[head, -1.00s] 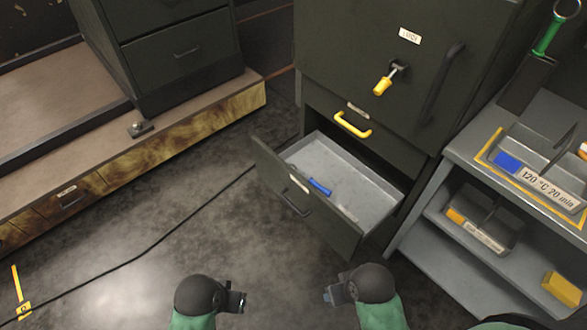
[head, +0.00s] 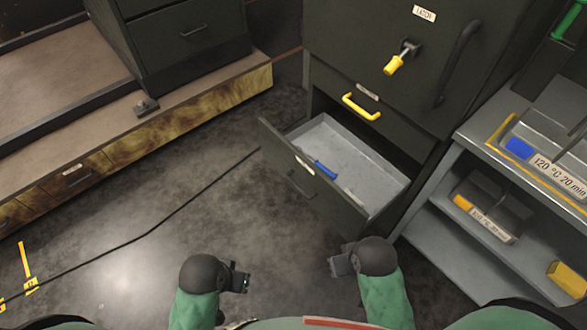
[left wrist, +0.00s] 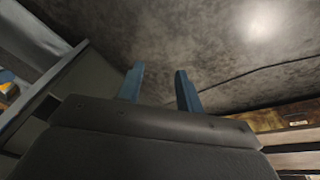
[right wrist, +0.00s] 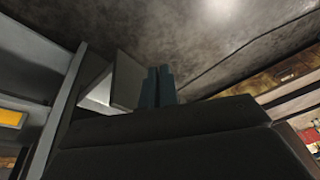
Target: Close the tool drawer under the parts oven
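The tool drawer (head: 345,205) stands pulled out below the dark parts oven (head: 390,100). Its grey tray holds a blue-handled tool (head: 325,171). A small label shows on its front. My right gripper (head: 337,265) is just in front of the drawer front's right end in the head view; I cannot tell whether they touch. Its fingers are together and empty in the right wrist view (right wrist: 158,85), with the drawer corner beside them. My left gripper (head: 243,280) is over bare floor, left of the drawer. Its fingers are apart and empty in the left wrist view (left wrist: 160,85).
A yellow handle (head: 362,107) and a yellow-gripped lever (head: 396,63) are on the oven. A grey shelf unit (head: 440,215) with trays stands close on the right. A low bench (head: 130,140) runs on the left. A black cable (head: 150,233) crosses the open floor.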

